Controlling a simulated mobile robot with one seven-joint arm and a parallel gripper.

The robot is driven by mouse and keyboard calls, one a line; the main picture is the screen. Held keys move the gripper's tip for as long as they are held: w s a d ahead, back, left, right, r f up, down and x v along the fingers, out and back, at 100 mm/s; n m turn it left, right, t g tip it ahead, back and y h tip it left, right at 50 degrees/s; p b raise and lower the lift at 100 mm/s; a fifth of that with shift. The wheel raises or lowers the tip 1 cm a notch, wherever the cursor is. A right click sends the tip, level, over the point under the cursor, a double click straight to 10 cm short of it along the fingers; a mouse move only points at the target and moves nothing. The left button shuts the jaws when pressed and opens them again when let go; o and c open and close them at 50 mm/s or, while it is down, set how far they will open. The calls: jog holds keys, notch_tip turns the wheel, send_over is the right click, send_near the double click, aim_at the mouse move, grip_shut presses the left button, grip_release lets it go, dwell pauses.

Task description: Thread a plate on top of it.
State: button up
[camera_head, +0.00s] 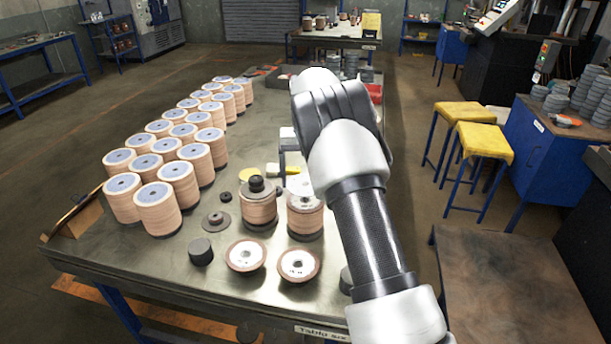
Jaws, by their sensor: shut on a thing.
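A stack of flap discs (257,208) with a dark knob on top stands upright near the middle of the table. Another stack (305,217) with a pale labelled top stands to its right, partly behind my arm. My gripper (286,158) is mostly hidden behind my forearm, beyond these stacks. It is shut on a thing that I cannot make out. A grey round plate (216,221) with a raised centre lies left of the knobbed stack. Two loose discs with pale centres, one at left (245,256) and one at right (298,265), lie in front.
Rows of tall disc stacks (155,210) fill the table's left side. A dark cylinder (201,252) stands near the front, and another (346,280) beside my arm. Bare tabletop (180,275) shows at the front left. Yellow stools (484,141) stand right.

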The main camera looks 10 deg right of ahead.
aim_at(305, 191)
jog(key=shift+f+b, duration=0.4)
jog(key=shift+f, duration=0.8)
jog(key=shift+f+b, duration=0.6)
jog(key=shift+f, duration=0.9)
jog(key=o, duration=1)
jog(key=shift+r, duration=0.1)
notch_tip(305, 191, up, 17)
jog(key=shift+r+p, duration=0.15)
jog(key=shift+p, duration=0.55)
